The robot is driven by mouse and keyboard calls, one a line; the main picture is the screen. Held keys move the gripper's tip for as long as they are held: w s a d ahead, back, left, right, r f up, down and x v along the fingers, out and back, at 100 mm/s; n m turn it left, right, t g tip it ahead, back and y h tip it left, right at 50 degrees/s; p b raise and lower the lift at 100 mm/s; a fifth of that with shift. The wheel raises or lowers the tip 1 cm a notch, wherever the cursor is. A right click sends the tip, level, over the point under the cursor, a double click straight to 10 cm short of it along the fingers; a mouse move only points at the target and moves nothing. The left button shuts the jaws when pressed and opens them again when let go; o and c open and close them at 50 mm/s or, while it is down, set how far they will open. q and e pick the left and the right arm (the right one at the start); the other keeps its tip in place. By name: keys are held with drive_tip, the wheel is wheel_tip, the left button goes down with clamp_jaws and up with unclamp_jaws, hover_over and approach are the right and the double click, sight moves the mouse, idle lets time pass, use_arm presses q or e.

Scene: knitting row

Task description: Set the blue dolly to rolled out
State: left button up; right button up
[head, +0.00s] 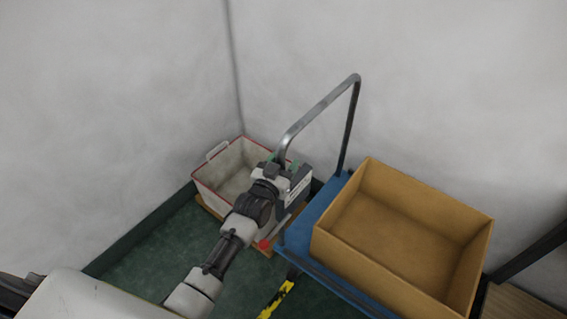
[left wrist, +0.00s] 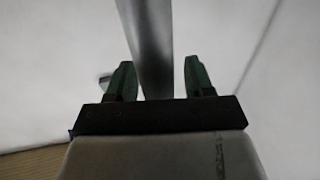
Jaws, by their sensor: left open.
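The blue dolly (head: 296,236) stands by the wall in the head view, with a metal push handle (head: 322,105) rising from its left end. A large open cardboard box (head: 345,244) sits on its deck. My left gripper (head: 284,164) is at the handle's left upright, around its lower bend. In the left wrist view, the handle bar (left wrist: 150,50) runs between the two green fingertips of the open left gripper (left wrist: 160,82), with gaps at both sides. My arm hides part of the dolly's left end. My right gripper is not in view.
A white bin with a red rim (head: 222,172) stands in the corner on a wooden base, left of the dolly. Yellow-black tape (head: 277,300) marks the green floor in front. A wooden surface (head: 510,303) is at the lower right. Walls close off the back and left.

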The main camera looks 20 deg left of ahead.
use_arm(q)
drive_tip(key=shift+c, duration=1.2)
clamp_jaws()
